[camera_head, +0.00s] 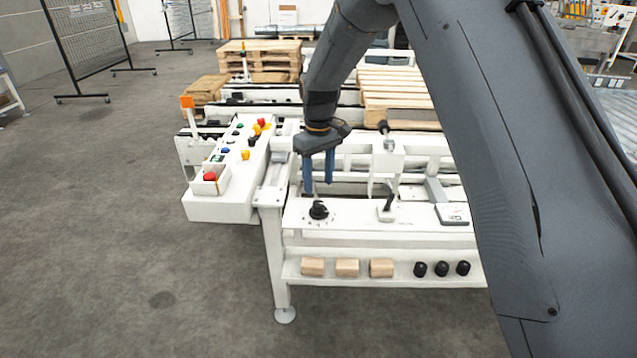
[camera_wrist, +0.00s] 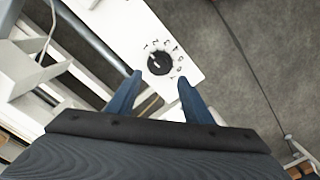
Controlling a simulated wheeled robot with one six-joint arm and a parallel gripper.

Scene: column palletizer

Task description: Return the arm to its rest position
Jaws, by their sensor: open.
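My gripper (camera_head: 319,186) is at the end of my dark grey arm, which reaches in from the upper right. Its two blue fingers point down and are apart, with nothing between them. In the head view the fingertips are just above and behind a black rotary knob (camera_head: 318,210) on the white machine's front panel (camera_head: 350,222). The wrist view shows the open fingers (camera_wrist: 160,85) with the knob (camera_wrist: 159,62) and its numbered dial just beyond their tips. The fingers appear apart from the knob.
A white control box (camera_head: 235,206) with coloured buttons stands left of the gripper. A black-handled lever (camera_head: 387,204) and an upright lever (camera_head: 385,128) are to the right. Wooden blocks (camera_head: 347,268) and black knobs (camera_head: 441,269) sit on the lower shelf. Floor (camera_head: 90,230) at left is clear.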

